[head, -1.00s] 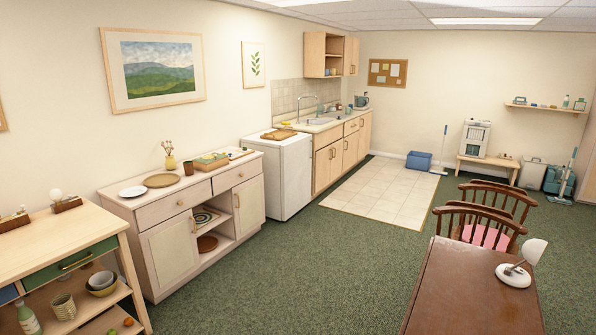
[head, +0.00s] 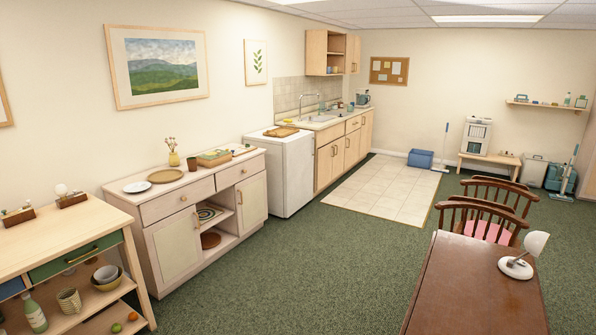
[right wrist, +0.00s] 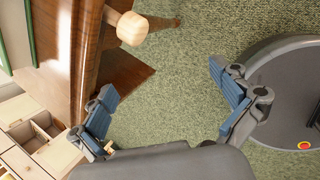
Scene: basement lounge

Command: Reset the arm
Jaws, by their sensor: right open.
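My right gripper (right wrist: 165,108) shows in the right wrist view with its two blue-padded fingers spread wide apart. It is open, and only green carpet shows between the fingertips. Neither of my grippers shows in the head view.
A brown table (head: 470,290) with a white lamp (head: 517,266) stands at the lower right, with wooden chairs (head: 480,219) behind it. A cabinet (head: 170,230) and a shelf unit (head: 75,250) line the left wall. Green carpet (head: 330,255) is clear in the middle.

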